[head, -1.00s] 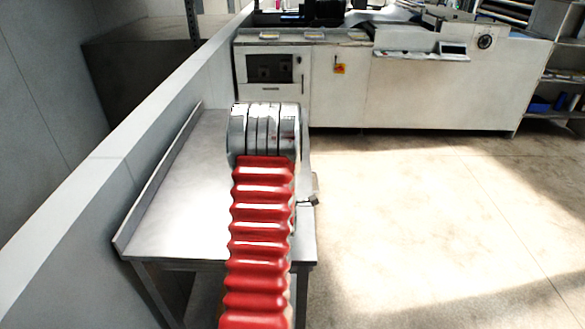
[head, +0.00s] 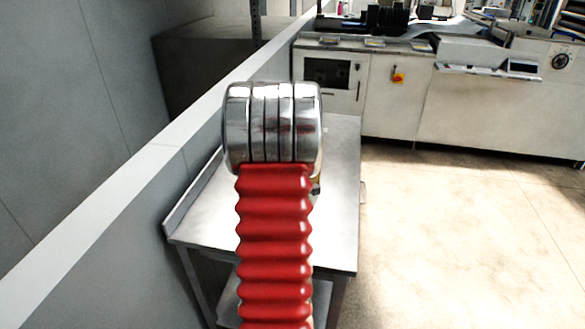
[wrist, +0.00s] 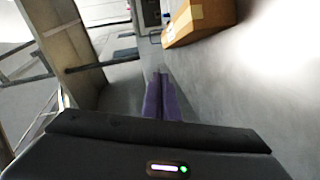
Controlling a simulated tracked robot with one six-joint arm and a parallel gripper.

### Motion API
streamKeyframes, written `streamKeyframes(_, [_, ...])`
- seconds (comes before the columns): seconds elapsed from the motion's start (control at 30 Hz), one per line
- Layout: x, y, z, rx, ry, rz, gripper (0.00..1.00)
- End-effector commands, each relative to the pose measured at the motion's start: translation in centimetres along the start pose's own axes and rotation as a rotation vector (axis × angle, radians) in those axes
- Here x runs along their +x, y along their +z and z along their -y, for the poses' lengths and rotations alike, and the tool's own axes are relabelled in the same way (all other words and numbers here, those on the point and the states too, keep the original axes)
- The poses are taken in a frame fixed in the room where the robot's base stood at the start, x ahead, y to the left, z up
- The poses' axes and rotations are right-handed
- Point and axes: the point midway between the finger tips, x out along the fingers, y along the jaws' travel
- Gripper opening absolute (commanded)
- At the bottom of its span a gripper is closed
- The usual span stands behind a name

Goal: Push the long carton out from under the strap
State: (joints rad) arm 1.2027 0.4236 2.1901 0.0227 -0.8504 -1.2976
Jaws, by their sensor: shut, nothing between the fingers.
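A brown cardboard carton (wrist: 198,18) shows at the top of the wrist view, cut off by the frame edge, with a pale label on its side. It lies on a grey surface. My gripper (wrist: 160,76) shows as two purple fingers held together, with nothing between them. The fingertips point toward the area left of the carton and are apart from it in the picture. I cannot make out the strap in either view. In the head view my red and chrome arm hides the middle of the table, and the carton cannot be made out there.
A metal table (head: 340,225) with a raised left edge stands beside a long grey partition (head: 150,170). A white machine cabinet (head: 470,105) stands behind it. Open floor (head: 450,240) lies to the right. The wrist view shows metal framework (wrist: 40,70) at left.

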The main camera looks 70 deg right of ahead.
Motion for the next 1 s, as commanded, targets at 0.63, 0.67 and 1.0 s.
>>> streamKeyframes(0.63, [-18.9, -26.3, 3.8, 0.317, -0.522, -0.228, 0.00])
streamKeyframes(0.67, [-20.2, -27.0, 4.0, 0.327, -0.548, -0.230, 0.00])
streamKeyframes(1.0, [-35.0, -31.6, 6.5, 0.399, -0.833, -0.218, 0.00])
